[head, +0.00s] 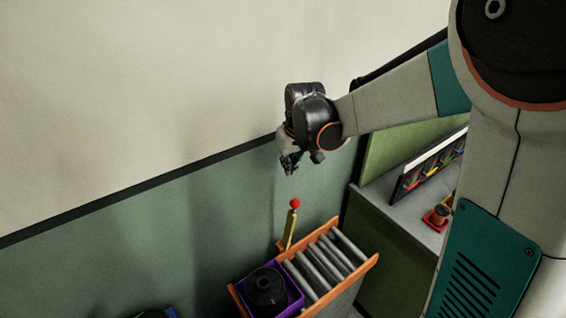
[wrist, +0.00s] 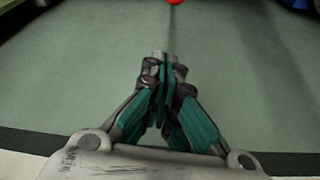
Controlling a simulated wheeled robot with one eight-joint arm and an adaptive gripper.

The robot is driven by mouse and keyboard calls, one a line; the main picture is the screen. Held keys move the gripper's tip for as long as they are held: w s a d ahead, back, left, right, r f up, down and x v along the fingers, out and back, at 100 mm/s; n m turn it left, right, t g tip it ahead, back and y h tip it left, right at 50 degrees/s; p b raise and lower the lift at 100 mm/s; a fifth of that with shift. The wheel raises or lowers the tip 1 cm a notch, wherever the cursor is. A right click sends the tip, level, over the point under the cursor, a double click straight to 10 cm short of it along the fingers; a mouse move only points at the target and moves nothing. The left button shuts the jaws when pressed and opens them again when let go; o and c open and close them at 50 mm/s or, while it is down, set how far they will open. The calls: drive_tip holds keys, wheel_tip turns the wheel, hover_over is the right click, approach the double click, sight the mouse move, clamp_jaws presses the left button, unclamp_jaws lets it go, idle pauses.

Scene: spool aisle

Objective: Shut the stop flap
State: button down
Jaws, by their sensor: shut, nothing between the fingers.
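The stop flap appears to be the yellow upright piece (head: 289,229) with a red ball knob (head: 295,203) at the back edge of a roller conveyor (head: 335,255). It stands up, leaning slightly right. My gripper (head: 290,165) is shut and empty, pointing down in the air above the knob and apart from it. In the wrist view my closed fingertips (wrist: 161,62) are over green wall, and part of the red knob (wrist: 176,2) is cut off at the top edge.
A purple crate (head: 295,296) holding a black spool (head: 266,289) stands on the conveyor, left of the bare grey rollers. The green wall is close behind. At right, a grey-topped counter (head: 400,209) carries a small orange-red spool (head: 437,215) and a dark rack (head: 430,166).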

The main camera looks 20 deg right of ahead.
wheel_tip(320, 180, down, 8)
drive_tip(key=s+b, duration=0.1)
drive_tip(key=shift+s+f, duration=0.15)
drive_tip(key=shift+f, duration=0.05)
idle(0.4)
drive_tip(key=shift+d+b, duration=0.1)
drive_tip(key=shift+b, duration=0.2)
